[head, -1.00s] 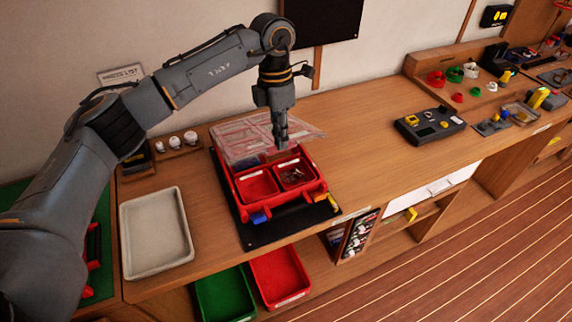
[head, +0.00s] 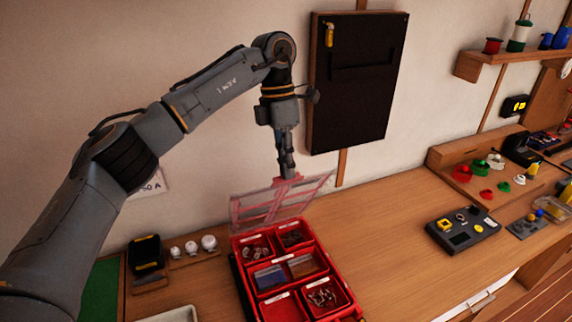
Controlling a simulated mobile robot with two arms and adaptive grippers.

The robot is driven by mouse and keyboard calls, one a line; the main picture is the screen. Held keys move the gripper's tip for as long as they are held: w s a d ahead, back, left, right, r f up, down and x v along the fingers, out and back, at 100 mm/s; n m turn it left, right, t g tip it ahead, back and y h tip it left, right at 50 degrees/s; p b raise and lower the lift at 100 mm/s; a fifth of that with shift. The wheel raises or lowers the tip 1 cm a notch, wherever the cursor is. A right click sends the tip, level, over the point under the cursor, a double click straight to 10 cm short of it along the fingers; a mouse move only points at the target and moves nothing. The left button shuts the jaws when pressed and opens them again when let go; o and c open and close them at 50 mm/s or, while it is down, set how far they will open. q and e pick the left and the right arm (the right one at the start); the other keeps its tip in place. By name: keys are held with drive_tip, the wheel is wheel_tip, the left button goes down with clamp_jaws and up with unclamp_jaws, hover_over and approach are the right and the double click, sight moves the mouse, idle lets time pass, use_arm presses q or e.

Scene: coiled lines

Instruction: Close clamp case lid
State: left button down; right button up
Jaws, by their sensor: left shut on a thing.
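The red clamp case (head: 292,250) lies on the bench with its divided compartments showing, several of them filled with small parts. Its clear lid (head: 262,208) stands raised at the case's back edge, tilted up toward the wall. My left gripper (head: 288,172) points down at the lid's upper edge. Its jaws are shut on that edge, at a reddish part. The jaws partly hide the place where they grip. The front end of the case is cut off by the picture's bottom edge. My right gripper is not in view.
Several small white knobs (head: 192,247) and a black-and-yellow box (head: 146,253) stand left of the case. A dark board (head: 358,85) hangs on the wall behind. A dark control box (head: 463,229) sits to the right. The bench between is clear.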

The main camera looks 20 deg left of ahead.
use_arm(q)
drive_tip(key=shift+w+a+f, duration=0.25)
drive_tip(key=shift+a+f, duration=0.25)
drive_tip(key=shift+f, duration=0.15)
drive_tip(key=c, duration=1.8)
unclamp_jaws()
drive_tip(key=shift+o, duration=1.4)
drive_tip(key=shift+w, duration=0.1)
drive_tip(key=shift+w+a+f, duration=0.15)
drive_tip(key=shift+w+f, duration=0.05)
drive_tip(key=shift+w, duration=0.1)
drive_tip(key=shift+s+r, duration=0.1)
drive_tip(key=shift+s, duration=0.1)
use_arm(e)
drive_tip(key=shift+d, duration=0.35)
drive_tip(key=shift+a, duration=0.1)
